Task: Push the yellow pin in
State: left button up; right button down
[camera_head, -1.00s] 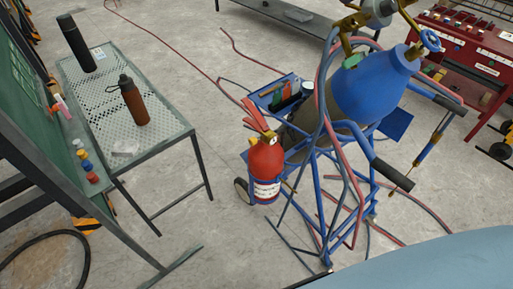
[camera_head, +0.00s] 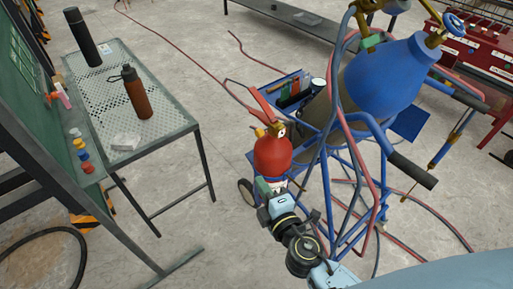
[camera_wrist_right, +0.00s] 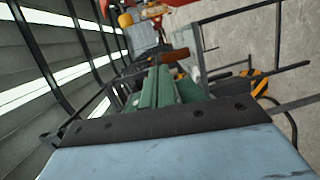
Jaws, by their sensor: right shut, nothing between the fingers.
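The red fire extinguisher (camera_head: 273,157) stands upright on the blue cylinder cart in the head view, with red handles on top. A small yellow part (camera_head: 260,132) shows at its valve; I cannot tell for certain that it is the pin. My right gripper (camera_head: 262,187) is just below and in front of the extinguisher's body, covering its lower part. I cannot tell if they touch. In the right wrist view, my green fingers (camera_wrist_right: 155,88) are shut and empty. Red and brass-coloured parts show blurrily at the top edge there. My left gripper is out of view.
The blue cart frame (camera_head: 328,190) with hoses and a blue gas cylinder (camera_head: 385,80) stands right of the extinguisher. A perforated metal table (camera_head: 165,95) with a brown bottle (camera_head: 138,94) and a black flask (camera_head: 82,38) is at left. Floor between is clear.

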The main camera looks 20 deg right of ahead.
aim_at(259, 133)
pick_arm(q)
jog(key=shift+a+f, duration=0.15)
pick_arm(e)
jog(key=r, duration=0.1)
jog(key=r+t, duration=0.1)
jog(key=r, duration=0.1)
jog(key=shift+a+r+n, duration=0.2)
jog(key=shift+r+n, duration=0.05)
jog(key=shift+n, duration=0.15)
jog(key=shift+w, duration=0.1)
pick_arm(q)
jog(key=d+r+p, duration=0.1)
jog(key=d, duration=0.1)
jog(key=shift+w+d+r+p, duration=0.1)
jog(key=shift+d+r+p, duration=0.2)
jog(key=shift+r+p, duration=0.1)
pick_arm(e)
jog(key=w+d, duration=0.2)
jog(key=w, duration=0.9)
jog(key=shift+w+d, duration=0.15)
jog(key=shift+d, duration=0.25)
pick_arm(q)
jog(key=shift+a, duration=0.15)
pick_arm(e)
jog(key=shift+f, duration=0.1)
